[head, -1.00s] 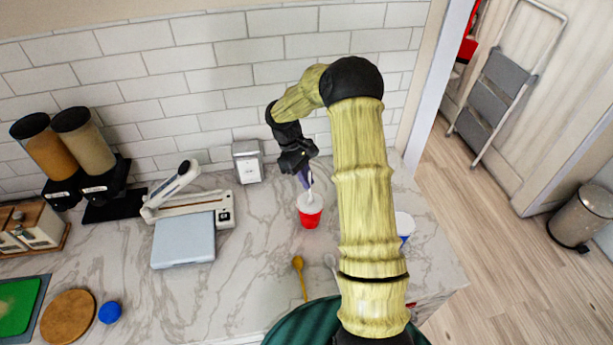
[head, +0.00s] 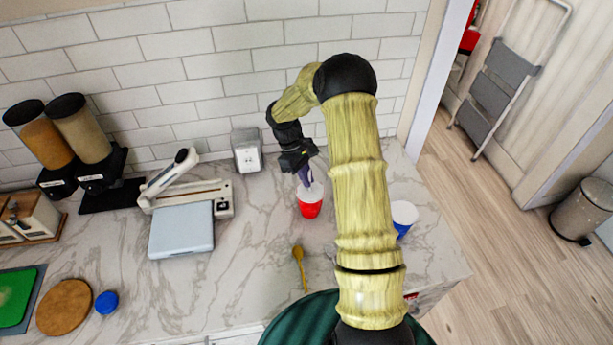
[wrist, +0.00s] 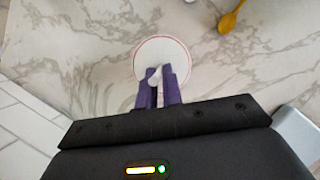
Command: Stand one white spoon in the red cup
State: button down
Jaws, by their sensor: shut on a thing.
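The red cup (head: 310,209) stands upright on the counter, with its white inside facing up. My gripper (head: 305,178) is right above its mouth, purple fingers pointing down. In the wrist view, the fingers (wrist: 158,88) are shut on a white spoon (wrist: 154,79), and their tips overlap the near side of the cup's round opening (wrist: 163,50). The spoon's lower part lies over or inside the cup; I cannot tell how deep it reaches or whether it touches the bottom. A yellow spoon (head: 299,262) lies on the counter in front of the cup.
A blue cup (head: 403,230) stands to the right, beyond my arm. A grey dispenser box (head: 246,152) is behind left, and a white paper trimmer (head: 190,200) is left. A dark green round thing (head: 300,320) is at the front. The counter around the red cup is clear.

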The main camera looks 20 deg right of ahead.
jog(key=c, duration=1.5)
grip_release()
jog(key=b+v, duration=0.4)
jog(key=v, duration=1.3)
jog(key=shift+w+r, duration=0.15)
jog(key=shift+w, duration=0.05)
jog(key=shift+a, duration=0.1)
jog(key=s+a+f+m+t, duration=0.2)
jog(key=s, duration=0.6)
jog(key=s+a+f+m+t+y, duration=0.1)
jog(key=s+a+f+m+t, duration=0.1)
jog(key=s, duration=0.6)
jog(key=s+a+f+m+t+y, duration=0.1)
jog(key=s+a+f+m+t, duration=0.1)
jog(key=s, duration=0.7)
jog(key=shift+a+f+m, duration=0.1)
jog(key=shift+m, duration=0.2)
